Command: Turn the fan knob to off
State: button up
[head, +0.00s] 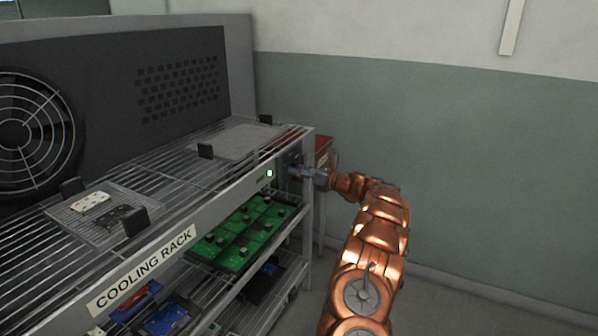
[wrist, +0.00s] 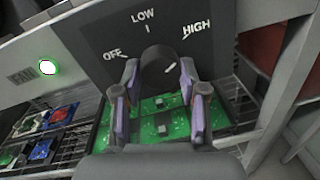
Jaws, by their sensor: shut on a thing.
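The fan knob (wrist: 158,60) is a dark round knob on a dark panel (wrist: 90,52) marked OFF, LOW and HIGH in the wrist view. Its white pointer mark lies at the knob's lower right, on the HIGH side. My gripper (wrist: 160,72) has one purple-padded finger on each side of the knob and is shut on it. In the head view my gripper (head: 312,171) reaches the panel at the right end of the rack's front rail; the knob is hidden there. A lit white indicator (wrist: 47,66) with a green rim sits beside the FAN label.
The cooling rack (head: 230,182) fills the left, with a large fan (head: 30,125) on top. Green circuit boards (head: 245,232) lie on the shelf below the rail. A red thing (head: 323,146) stands behind the panel. The wall side at right is open.

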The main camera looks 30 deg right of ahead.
jog(key=shift+f, duration=0.1)
jog(key=shift+w+n+g+y+b, duration=0.1)
jog(key=shift+n+y+b, duration=0.35)
jog(key=shift+n+b, duration=2.8)
jog(key=shift+n+g+y+b, duration=0.1)
jog(key=shift+n+y+b, duration=0.85)
jog(key=shift+n, duration=4.2)
jog(key=shift+w+n+g+b, duration=0.1)
jog(key=shift+n+b, duration=2.65)
jog(key=shift+n, duration=1.45)
jog(key=o, duration=1.1)
jog(key=shift+d, duration=0.1)
jog(key=shift+o, duration=0.2)
